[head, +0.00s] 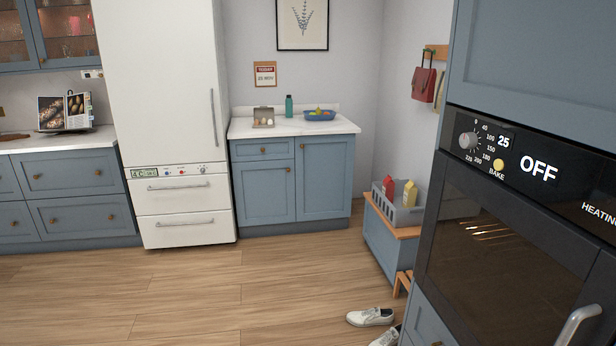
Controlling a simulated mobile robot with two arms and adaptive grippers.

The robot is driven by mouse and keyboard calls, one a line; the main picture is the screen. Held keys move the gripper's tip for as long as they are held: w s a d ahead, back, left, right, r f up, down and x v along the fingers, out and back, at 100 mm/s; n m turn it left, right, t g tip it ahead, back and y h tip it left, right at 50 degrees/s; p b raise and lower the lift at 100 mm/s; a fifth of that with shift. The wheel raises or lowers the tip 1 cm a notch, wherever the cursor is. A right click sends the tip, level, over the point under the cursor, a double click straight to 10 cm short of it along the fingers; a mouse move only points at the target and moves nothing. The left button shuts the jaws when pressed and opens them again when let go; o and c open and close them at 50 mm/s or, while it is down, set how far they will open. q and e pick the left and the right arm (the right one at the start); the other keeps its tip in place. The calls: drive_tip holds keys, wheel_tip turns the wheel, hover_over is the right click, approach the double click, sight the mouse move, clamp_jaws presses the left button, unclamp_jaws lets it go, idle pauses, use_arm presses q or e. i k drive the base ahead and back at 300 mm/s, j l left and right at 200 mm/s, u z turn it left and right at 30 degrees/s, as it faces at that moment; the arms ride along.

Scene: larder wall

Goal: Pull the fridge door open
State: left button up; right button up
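The white fridge (158,95) stands against the back wall, left of centre. Its tall upper door is closed and has a vertical metal handle (213,117) near its right edge. Below the door is a control strip with a small green display (144,173) and a few knobs. Two closed drawers with horizontal handles sit under that strip. Neither of my grippers shows in the head view, and nothing touches the fridge handle.
The wooden floor (220,290) before the fridge is clear. A blue counter cabinet (325,180) adjoins the fridge on the right. A built-in oven (500,240) stands close at right. White shoes (370,317) lie near it. A low bench (377,241) holds a grey crate (408,215).

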sight(159, 60)
drive_tip(key=i+j+u, duration=0.15)
drive_tip(key=i, duration=1.05)
drive_tip(key=i+u, duration=0.2)
drive_tip(key=i, duration=1.05)
drive_tip(key=i+l+u, duration=0.15)
drive_tip(key=i, duration=1.05)
drive_tip(key=i+j, duration=0.05)
